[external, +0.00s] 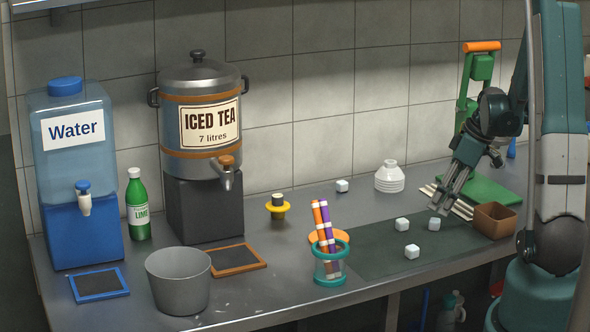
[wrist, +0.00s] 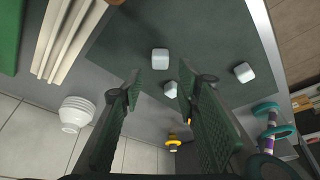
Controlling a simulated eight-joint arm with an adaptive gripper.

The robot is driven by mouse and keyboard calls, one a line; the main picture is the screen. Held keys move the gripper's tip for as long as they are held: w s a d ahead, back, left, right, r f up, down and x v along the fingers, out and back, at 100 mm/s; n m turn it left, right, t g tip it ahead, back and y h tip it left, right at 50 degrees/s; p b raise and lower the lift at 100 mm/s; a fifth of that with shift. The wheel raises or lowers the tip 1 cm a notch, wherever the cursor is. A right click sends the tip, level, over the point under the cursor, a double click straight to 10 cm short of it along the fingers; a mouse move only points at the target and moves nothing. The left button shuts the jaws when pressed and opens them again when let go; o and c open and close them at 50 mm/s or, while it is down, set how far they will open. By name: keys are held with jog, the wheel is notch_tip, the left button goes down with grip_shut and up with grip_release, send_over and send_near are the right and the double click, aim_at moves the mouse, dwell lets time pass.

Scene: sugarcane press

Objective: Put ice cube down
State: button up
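Several white ice cubes lie about the counter. One ice cube (external: 434,223) sits on the dark mat just below my gripper (external: 441,207); it also shows in the wrist view (wrist: 160,58), in the gap beyond my fingertips. A second cube (external: 402,224) and a third cube (external: 411,251) lie on the mat to its left and front; they show in the wrist view too (wrist: 170,89) (wrist: 243,72). Another cube (external: 342,186) is at the back, near the wall. My gripper (wrist: 160,85) points down with its fingers apart and nothing between them.
A brown box (external: 495,221) stands right of my gripper. Pale sticks (external: 452,203) and a green board (external: 492,190) lie behind it. White stacked cups (external: 389,177) are at the back.

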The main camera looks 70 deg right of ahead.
jog(key=p+v, duration=0.1)
jog(key=v, duration=0.5)
jog(key=shift+r, duration=0.4)
jog(key=shift+s, duration=0.15)
dwell(0.5)
jog(key=w+a+r, duration=0.6)
jog(key=w+a, duration=0.2)
jog(key=a, duration=0.4)
jog(key=w+a+r, duration=0.5)
jog(key=w+a, duration=0.3)
jog(key=a, duration=0.5)
jog(key=s+a+r+t, duration=0.1)
jog(key=a+r, duration=0.2)
jog(key=a, duration=1.1)
jog(key=s+a+r+t, duration=0.1)
jog(key=a+r, duration=0.3)
jog(key=a, duration=1.1)
jog(key=shift+r+t, duration=0.25)
jog(key=shift+t, duration=0.05)
